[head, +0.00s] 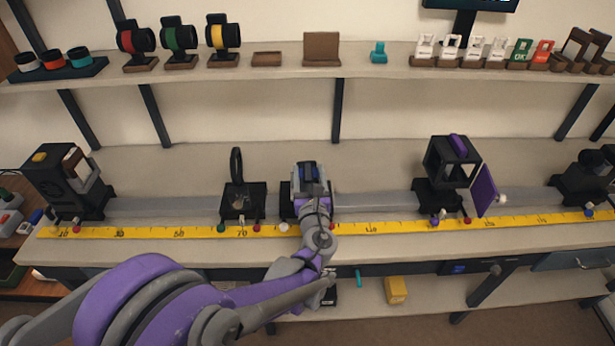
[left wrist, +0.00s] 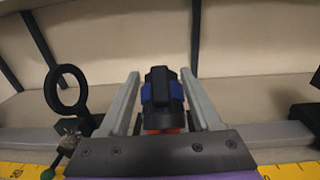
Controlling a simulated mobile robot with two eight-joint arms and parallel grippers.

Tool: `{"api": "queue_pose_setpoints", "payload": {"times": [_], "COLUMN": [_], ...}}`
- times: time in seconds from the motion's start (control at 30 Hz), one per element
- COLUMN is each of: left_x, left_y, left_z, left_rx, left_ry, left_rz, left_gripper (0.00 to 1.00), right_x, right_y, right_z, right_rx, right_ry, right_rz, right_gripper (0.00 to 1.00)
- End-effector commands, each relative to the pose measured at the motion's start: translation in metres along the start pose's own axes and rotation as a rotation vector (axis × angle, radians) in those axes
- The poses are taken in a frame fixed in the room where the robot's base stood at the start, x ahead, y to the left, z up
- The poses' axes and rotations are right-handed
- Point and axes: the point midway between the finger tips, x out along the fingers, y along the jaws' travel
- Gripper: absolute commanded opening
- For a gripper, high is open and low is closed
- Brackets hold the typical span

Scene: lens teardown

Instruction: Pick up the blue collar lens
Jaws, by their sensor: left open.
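The blue collar lens (left wrist: 160,93) is a dark cylinder with blue patches around its middle. In the left wrist view it stands between the two grey fingers of my left gripper (left wrist: 160,76), with gaps visible on both sides. In the head view the lens (head: 307,172) shows at the end of my left arm, above a dark carrier on the rail. My left gripper (head: 310,182) is open around it, not closed on it. An orange-red part shows just below the lens in the wrist view. The lens's lower end is partly hidden. My right gripper is not in view.
A black ring mount (head: 237,190) stands on the rail left of the lens. A dark cage with a purple panel (head: 485,190) stands to the right. A yellow ruler (head: 370,226) runs along the bench front. The upper shelf (head: 275,71) holds other lenses and small blocks.

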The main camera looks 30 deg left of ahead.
Motion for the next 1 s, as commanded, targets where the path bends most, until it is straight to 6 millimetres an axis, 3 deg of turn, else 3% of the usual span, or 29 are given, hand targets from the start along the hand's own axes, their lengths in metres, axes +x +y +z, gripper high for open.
{"api": "queue_pose_setpoints", "payload": {"times": [0.3, 0.57, 0.93, 1.0], "left_x": [0.043, 0.045, 0.044, 0.044], "left_y": [0.001, 0.001, 0.001, 0.001], "left_z": [-0.003, -0.004, -0.004, -0.004], "left_rx": [-0.001, -0.001, -0.002, -0.003], "left_ry": [-0.001, 0.000, 0.001, 0.001], "left_rz": [0.002, 0.000, 0.000, 0.000], "left_gripper": [0.65, 0.65, 0.00, 0.00], "right_x": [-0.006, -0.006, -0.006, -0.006], "right_y": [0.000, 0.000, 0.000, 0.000], "right_z": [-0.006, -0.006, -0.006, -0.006], "right_rx": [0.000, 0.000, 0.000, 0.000], "right_ry": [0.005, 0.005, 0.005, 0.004], "right_rz": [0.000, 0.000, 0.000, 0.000], "right_gripper": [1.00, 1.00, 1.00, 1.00]}}
